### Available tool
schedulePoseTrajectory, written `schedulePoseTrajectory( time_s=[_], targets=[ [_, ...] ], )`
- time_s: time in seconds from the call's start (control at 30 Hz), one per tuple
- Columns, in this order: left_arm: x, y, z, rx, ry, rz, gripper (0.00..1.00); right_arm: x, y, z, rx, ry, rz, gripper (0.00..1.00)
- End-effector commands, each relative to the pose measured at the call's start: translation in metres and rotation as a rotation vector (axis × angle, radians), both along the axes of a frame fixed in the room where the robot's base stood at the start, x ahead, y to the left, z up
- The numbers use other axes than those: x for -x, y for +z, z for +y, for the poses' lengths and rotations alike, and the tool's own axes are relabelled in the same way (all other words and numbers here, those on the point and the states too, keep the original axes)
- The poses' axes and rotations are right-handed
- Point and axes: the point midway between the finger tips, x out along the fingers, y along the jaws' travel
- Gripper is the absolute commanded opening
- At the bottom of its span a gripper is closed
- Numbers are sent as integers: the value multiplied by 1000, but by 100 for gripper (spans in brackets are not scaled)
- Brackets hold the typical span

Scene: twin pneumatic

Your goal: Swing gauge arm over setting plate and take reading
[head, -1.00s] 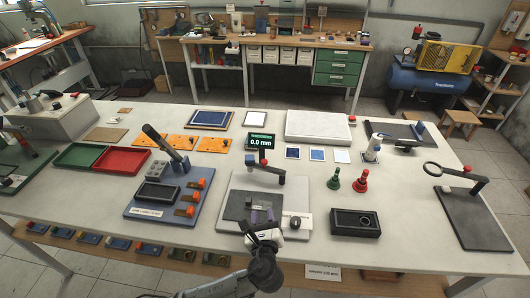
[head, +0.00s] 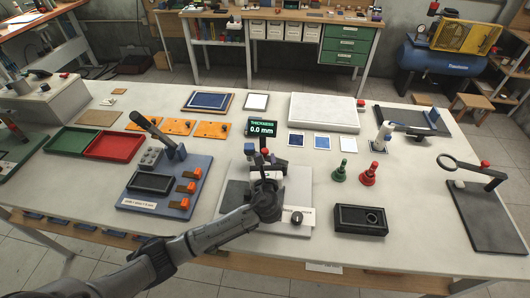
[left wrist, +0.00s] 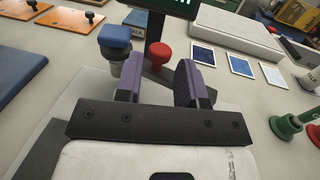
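The thickness gauge has a light grey base (head: 298,229), a display (head: 261,127) reading 0.0 mm and a swinging arm, mostly hidden in the head view behind my left gripper (head: 266,166). The dark setting plate (head: 237,195) lies on the base, partly covered by my left arm. In the left wrist view, my left gripper (left wrist: 162,84) is open, its purple pads apart. A red knob (left wrist: 159,50) shows between and beyond the fingertips; a blue-topped post (left wrist: 114,40) stands by the left finger. I see no contact with the knob. My right gripper is out of view.
A blue fixture (head: 163,185) stands left of the gauge. Green (head: 339,172) and red (head: 369,174) handled pieces and a black box (head: 360,220) stand to its right. A magnifier stand (head: 492,215) is at the far right. Green and red trays (head: 112,146) lie left.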

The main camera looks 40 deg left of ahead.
Motion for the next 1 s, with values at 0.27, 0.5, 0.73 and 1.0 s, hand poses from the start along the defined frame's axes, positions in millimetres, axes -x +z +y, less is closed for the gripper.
schedulePoseTrajectory(
  time_s=[0.27, 0.5, 0.73, 1.0],
  targets=[
    [-24, 0, 21, -1, 1, 1, 36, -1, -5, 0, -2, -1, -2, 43],
    [-30, 0, 26, 0, 0, 0, 36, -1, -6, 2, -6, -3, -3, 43],
    [-30, 0, 27, 0, 0, 0, 36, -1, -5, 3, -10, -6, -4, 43],
    [-30, 0, 26, 0, 0, 0, 12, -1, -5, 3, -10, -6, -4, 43]
  ],
)
